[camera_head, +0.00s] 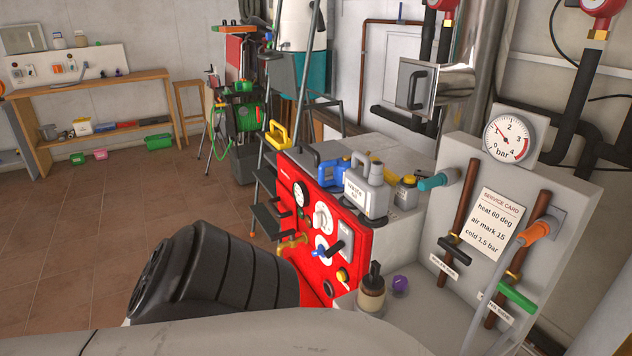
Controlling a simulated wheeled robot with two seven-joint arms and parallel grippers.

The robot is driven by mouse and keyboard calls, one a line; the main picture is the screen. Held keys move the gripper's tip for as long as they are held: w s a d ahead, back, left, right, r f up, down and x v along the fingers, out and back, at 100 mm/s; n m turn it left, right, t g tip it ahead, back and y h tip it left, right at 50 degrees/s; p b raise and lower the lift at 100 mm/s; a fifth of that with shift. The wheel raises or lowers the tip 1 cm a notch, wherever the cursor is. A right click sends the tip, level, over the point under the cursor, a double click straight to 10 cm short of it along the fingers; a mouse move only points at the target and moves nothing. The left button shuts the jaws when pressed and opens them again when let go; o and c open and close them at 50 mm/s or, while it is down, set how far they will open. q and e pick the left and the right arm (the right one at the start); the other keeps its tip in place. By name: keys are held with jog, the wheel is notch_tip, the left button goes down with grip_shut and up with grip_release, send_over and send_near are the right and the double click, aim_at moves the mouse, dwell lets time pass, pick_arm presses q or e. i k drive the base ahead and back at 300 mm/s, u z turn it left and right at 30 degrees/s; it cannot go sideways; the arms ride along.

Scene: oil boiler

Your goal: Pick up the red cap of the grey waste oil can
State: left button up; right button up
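The grey waste oil can (378,199) stands upright on a dark round base on top of the red boiler front, in the middle of the head view. It has a pale label on its front and a grey handle on top. I cannot make out a red cap on it or near it. Neither of my grippers shows in this view, so nothing is seen touching the can.
A blue can (331,173) stands left of the grey one, and a yellow-lidded jar (407,192) right of it. A pressure gauge (508,139) and pipes stand right. A black ribbed shape fills the lower left.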

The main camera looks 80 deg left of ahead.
aim_at(365, 188)
jog(key=u, duration=2.45)
